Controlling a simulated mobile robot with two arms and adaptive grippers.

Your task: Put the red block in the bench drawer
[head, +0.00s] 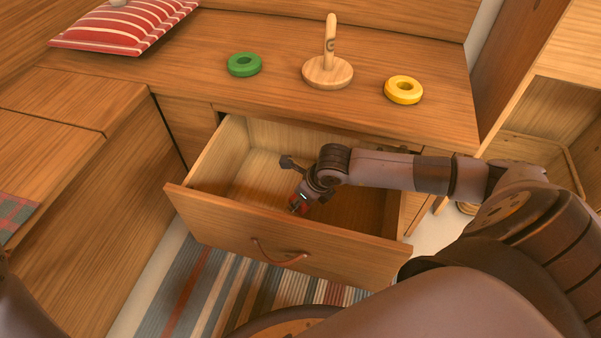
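The bench drawer (222,202) is pulled open below the bench top, with its curved leather pull (279,254) on the front panel. My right gripper (298,203) reaches down into the drawer, close behind the front panel. The red block (304,208) shows small and partly hidden at its fingertips, and the fingers appear shut on it. I cannot tell whether the block touches the drawer floor. My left gripper is not in view.
On the bench top are a green ring (244,64), a wooden peg stand (328,72) and a yellow ring (403,90). A striped red cushion (118,27) lies at the back left. The visible drawer floor is bare. A striped rug (200,290) lies below.

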